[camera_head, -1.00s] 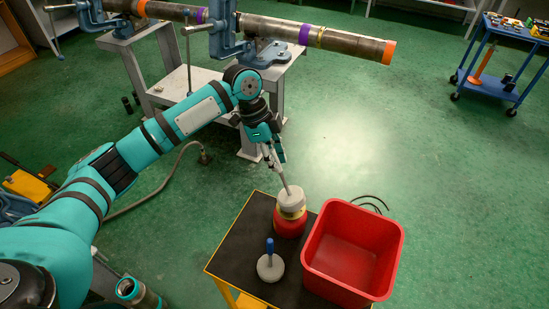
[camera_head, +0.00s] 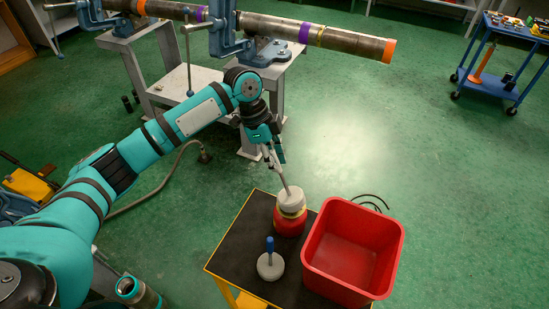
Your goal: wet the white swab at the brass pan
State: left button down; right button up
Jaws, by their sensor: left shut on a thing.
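My left gripper (camera_head: 275,156) is shut on the thin rod of the white swab (camera_head: 291,199). The rod slants down to the right from the fingers to the swab's thick pale head. The head is at the top of a red can, right at the brass pan (camera_head: 293,214), which shows as a yellowish rim just under it. The head hides most of the pan, and I cannot tell how deep it sits. My right gripper is not in view.
The red can (camera_head: 289,227) stands on a black-topped cart (camera_head: 235,245) with yellow edges. A blue-handled tool with a round grey base (camera_head: 270,266) stands in front. A red bin (camera_head: 352,250) is close on the right. A clamped pipe (camera_head: 345,42) runs behind.

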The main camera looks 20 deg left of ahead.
pick_arm(q)
jog(key=shift+f, duration=0.6)
dwell(0.7)
jog(key=shift+r, duration=0.1)
notch_tip(320, 180, up, 7)
jog(key=p, duration=0.7)
dwell(0.9)
